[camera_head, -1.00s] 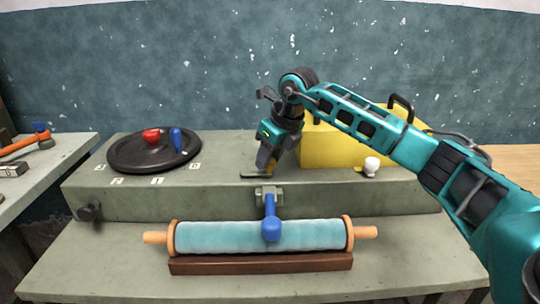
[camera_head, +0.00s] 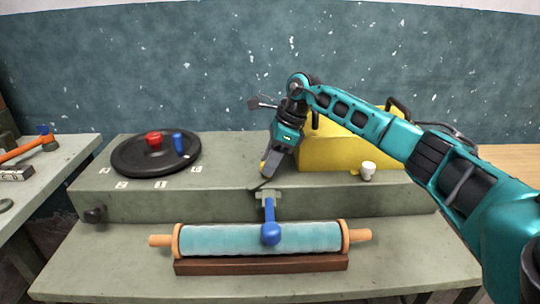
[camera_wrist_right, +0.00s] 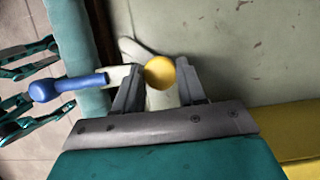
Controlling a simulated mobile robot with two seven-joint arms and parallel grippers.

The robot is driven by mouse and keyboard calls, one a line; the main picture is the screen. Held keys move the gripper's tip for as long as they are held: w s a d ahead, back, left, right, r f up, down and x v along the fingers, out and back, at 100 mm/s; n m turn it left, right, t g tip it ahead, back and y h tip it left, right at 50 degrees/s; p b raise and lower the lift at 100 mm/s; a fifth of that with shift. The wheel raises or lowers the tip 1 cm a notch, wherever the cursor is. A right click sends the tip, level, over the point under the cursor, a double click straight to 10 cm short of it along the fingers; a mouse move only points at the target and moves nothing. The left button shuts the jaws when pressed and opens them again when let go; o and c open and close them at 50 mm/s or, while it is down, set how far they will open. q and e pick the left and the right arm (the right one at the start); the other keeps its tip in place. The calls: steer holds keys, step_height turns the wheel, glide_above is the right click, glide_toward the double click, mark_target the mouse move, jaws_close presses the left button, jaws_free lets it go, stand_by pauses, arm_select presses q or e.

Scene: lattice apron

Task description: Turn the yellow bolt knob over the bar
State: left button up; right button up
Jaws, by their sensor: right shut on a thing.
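The yellow bolt knob (camera_wrist_right: 159,72) shows round in the right wrist view, between the two fingers of my right gripper (camera_wrist_right: 157,88). The gripper is shut on it.
A teal roller (camera_head: 215,239) with wooden ends lies in front of the box. A black dial (camera_head: 130,158) with red and blue knobs is on the left. A yellow case (camera_head: 345,150) and a white knob (camera_head: 368,170) stand right of my gripper.

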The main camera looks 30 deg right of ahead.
steer(key=n+g, duration=0.1)
steer(key=n, duration=0.2)
steer(key=shift+w+r, duration=0.1)
steer(key=n+g, duration=0.1)
steer(key=n, duration=0.2)
steer(key=shift+w+y, duration=0.1)
steer(key=shift+y, duration=0.2)
steer(key=shift+n+g+b, duration=0.3)
steer(key=shift+n+g, duration=0.2)
steer(key=shift+n, duration=0.7)
steer(key=o, duration=1.1)
